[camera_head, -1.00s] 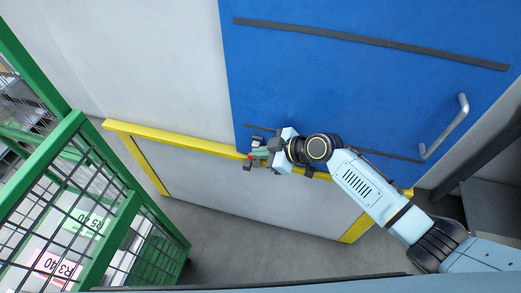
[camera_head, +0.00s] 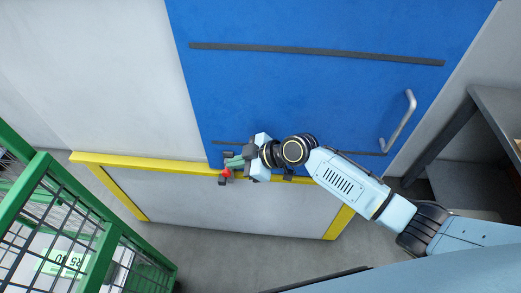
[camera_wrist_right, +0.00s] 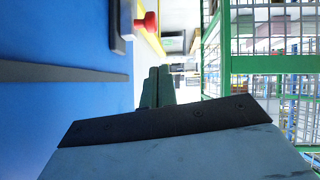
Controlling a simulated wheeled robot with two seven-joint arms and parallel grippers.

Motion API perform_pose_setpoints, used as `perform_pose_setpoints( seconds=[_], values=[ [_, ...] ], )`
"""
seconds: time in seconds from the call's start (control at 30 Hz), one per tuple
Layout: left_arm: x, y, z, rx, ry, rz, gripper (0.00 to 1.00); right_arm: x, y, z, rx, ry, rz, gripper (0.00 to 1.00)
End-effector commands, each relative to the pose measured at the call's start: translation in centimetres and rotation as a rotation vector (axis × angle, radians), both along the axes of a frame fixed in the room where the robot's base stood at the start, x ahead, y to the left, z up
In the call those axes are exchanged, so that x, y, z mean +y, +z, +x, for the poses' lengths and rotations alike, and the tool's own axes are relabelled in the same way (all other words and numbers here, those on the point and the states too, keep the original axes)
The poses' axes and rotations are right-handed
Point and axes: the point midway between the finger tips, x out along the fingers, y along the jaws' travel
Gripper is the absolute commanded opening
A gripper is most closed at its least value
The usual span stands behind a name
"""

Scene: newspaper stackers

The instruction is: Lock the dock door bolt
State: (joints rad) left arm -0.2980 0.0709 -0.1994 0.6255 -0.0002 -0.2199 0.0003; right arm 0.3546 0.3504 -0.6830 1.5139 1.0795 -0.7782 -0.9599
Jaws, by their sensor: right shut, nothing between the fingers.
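The blue dock door (camera_head: 300,90) fills the upper middle of the head view, with a grey handle (camera_head: 398,122) at its right. A bolt with a red knob (camera_head: 226,173) sits at the door's lower left. The red knob (camera_wrist_right: 148,22) and its dark fitting (camera_wrist_right: 118,25) also show at the top of the right wrist view. My right gripper (camera_head: 233,162) is shut and empty close beside the knob; its fingers (camera_wrist_right: 158,88) point past it with a visible gap in the wrist view. Whether the bolt is engaged is unclear. My left gripper is not in view.
A yellow-edged panel (camera_head: 215,203) stands low in front of the door. A green mesh cage (camera_head: 60,220) stands at the lower left. A grey table (camera_head: 500,105) is at the right. Some grey floor (camera_head: 210,250) is clear below the panel.

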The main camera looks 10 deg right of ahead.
Motion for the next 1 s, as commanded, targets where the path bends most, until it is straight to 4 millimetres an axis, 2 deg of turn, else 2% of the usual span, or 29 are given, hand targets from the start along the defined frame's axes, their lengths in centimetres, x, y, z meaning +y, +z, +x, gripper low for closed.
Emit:
perform_pose_setpoints(
  seconds=[0.03, 0.2, 0.4, 1.0],
  values=[
    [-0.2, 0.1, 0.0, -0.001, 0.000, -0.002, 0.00, -1.4, 0.4, -0.5, 0.000, 0.000, -0.009, 0.00],
    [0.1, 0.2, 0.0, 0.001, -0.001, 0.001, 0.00, -4.1, 2.5, -1.9, 0.000, -0.002, -0.007, 0.00],
    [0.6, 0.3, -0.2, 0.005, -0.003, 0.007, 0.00, -6.0, 4.2, -2.9, 0.002, -0.002, -0.004, 0.00],
    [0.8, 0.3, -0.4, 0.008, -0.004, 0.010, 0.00, -6.6, 4.7, -3.2, 0.001, -0.002, -0.002, 0.00]
  ],
)
